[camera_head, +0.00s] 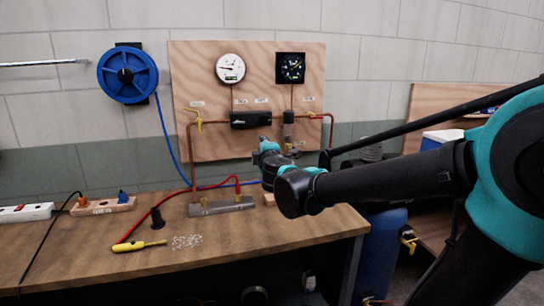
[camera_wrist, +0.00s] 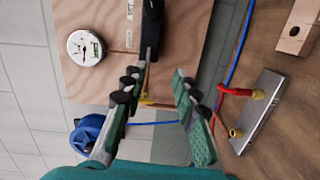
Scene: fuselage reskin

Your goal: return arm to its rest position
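My gripper (camera_wrist: 158,82) shows in the wrist view with its two green-and-black fingers spread apart and nothing held between them. Behind the gap are the plywood panel and a yellow valve handle. In the head view my arm (camera_head: 400,177) reaches in from the right edge, stretched leftward over the right part of the workbench (camera_head: 240,238). Its end is in front of the lower right of the panel. The fingers are mostly hidden there by the wrist.
The plywood panel (camera_head: 205,75) carries two gauges and copper pipes. A metal manifold block (camera_head: 222,206) with red and blue hoses sits on the bench below it. A blue cylinder (camera_head: 386,250) stands right.

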